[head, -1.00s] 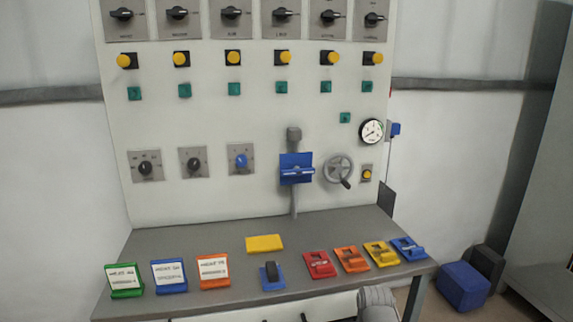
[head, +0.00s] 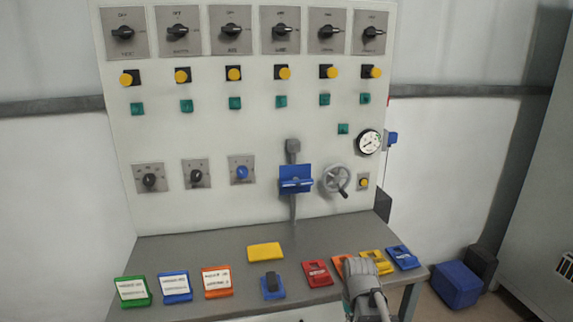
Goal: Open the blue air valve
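A small blue part (head: 391,138) sticks out from the panel's right edge, beside the round gauge (head: 369,142). It may be the air valve, but no label can be read. A blue bracket-like part (head: 295,180) sits on a grey vertical pipe, and a blue knob (head: 241,172) is on a plate to its left. My gripper (head: 361,268) is grey and at the lower right, in front of the table's front edge. It is well below the gauge and the blue parts and touches none of them. Its fingers cannot be made out.
The table (head: 215,252) holds colored card stands on the left, a yellow block (head: 264,253), and several colored blocks on the right. My arm partly hides the orange one. A blue box (head: 457,284) stands on the floor.

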